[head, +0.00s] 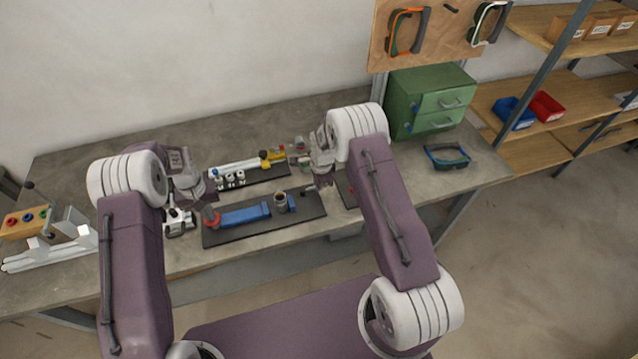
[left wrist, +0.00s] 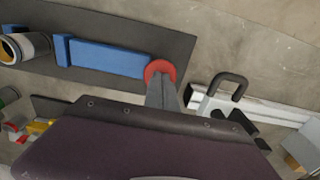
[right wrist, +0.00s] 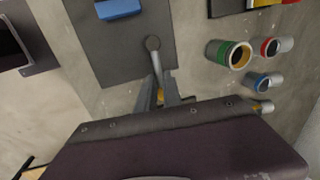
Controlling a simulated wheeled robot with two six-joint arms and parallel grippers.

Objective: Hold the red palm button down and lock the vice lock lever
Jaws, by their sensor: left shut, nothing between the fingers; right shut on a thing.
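The red palm button (head: 210,217) stands at the left end of a dark plate (head: 238,236), beside a blue vice bar (head: 244,215). My left gripper (head: 207,204) is over the button. In the left wrist view its shut fingers (left wrist: 162,92) meet the red button (left wrist: 160,70), with nothing between them; how far it is pressed cannot be told. My right gripper (head: 322,186) is at the plate's right end.
A ringed cylinder (head: 280,200) stands on the plate. Behind is a dark tray (head: 247,180) with white fittings; several coloured-ring cylinders (right wrist: 230,54) stand near my right gripper. A clamp (head: 178,222) is left of the button. A green cabinet (head: 428,100) stands behind right.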

